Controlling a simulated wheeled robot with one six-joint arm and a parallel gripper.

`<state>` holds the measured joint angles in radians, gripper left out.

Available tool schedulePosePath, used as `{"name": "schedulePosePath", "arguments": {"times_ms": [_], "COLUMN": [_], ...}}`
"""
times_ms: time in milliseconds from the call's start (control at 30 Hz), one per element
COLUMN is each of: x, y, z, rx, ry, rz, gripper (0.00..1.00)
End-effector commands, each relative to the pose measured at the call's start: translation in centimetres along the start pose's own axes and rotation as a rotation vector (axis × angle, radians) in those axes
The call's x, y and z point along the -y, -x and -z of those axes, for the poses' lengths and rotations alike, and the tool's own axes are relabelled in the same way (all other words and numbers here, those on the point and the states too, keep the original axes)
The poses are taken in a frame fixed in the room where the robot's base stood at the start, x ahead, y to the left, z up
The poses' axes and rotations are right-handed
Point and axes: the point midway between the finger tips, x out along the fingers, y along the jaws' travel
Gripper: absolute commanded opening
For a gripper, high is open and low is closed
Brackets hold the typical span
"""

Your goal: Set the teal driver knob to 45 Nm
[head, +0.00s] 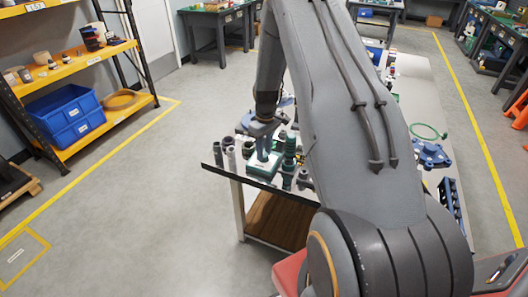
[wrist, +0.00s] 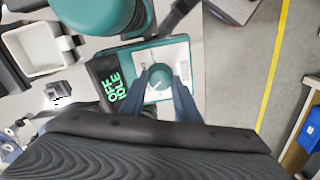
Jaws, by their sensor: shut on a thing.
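The teal driver knob (wrist: 160,76) sits on the white face of a teal-framed driver box (wrist: 181,56). A dark display (wrist: 104,80) on its left side shows green letters that seem to read OFF and IDLE. My gripper (wrist: 160,82) has its two blue fingers on either side of the knob and is shut on it. A light pointer mark shows on the knob, but the scale numbers are too small to read. In the head view the driver box (head: 262,168) stands near the table's front edge, with my blue fingers (head: 263,152) above it; the knob is hidden there.
A large teal cylinder (wrist: 100,14) stands close to the box's upper left in the wrist view. A white tray (wrist: 38,50) lies further left. In the head view, grey cylinders (head: 229,155) and dark green fittings (head: 289,160) crowd both sides of the box.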

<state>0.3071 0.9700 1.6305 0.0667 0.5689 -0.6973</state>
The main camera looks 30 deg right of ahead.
Motion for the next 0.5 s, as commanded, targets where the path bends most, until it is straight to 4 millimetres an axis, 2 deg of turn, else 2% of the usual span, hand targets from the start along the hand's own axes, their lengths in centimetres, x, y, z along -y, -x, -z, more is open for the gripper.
{"name": "schedulePosePath", "arguments": {"times_ms": [267, 500], "x": [-0.06, -0.08], "y": [-0.08, -0.06], "z": [0.03, 0.00], "rx": [-0.009, -0.020], "ry": [-0.179, -0.404], "rz": [0.000, 0.000], "gripper": [0.06, 0.06]}}
